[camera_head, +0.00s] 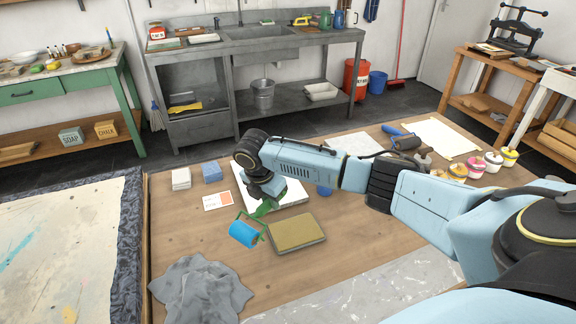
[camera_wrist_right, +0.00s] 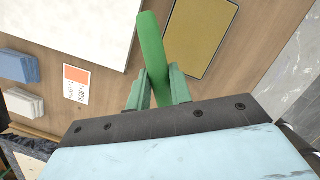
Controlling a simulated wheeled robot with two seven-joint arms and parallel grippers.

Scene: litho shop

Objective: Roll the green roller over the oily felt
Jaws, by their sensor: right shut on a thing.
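The green roller (camera_head: 264,209), with a green handle and frame and a blue drum, is held by my right gripper (camera_head: 268,191). Its drum is just left of the oily felt (camera_head: 298,234), an olive-tan pad in a dark tray on the wooden table. I cannot tell whether the drum touches the table or hangs above it. In the right wrist view the green handle (camera_wrist_right: 152,48) stands between the fingers of the right gripper (camera_wrist_right: 158,88), and the felt (camera_wrist_right: 197,36) lies to its right. The drum is hidden there. My left gripper is not in view.
A white slab (camera_head: 293,200) lies behind the felt, partly under my right arm. A grey cloth (camera_head: 200,290) is at front left. A card (camera_head: 217,200), a blue block (camera_head: 212,172) and white blocks (camera_head: 181,178) lie left. Several ink jars (camera_head: 475,168) stand right. Bare wood surrounds the roller.

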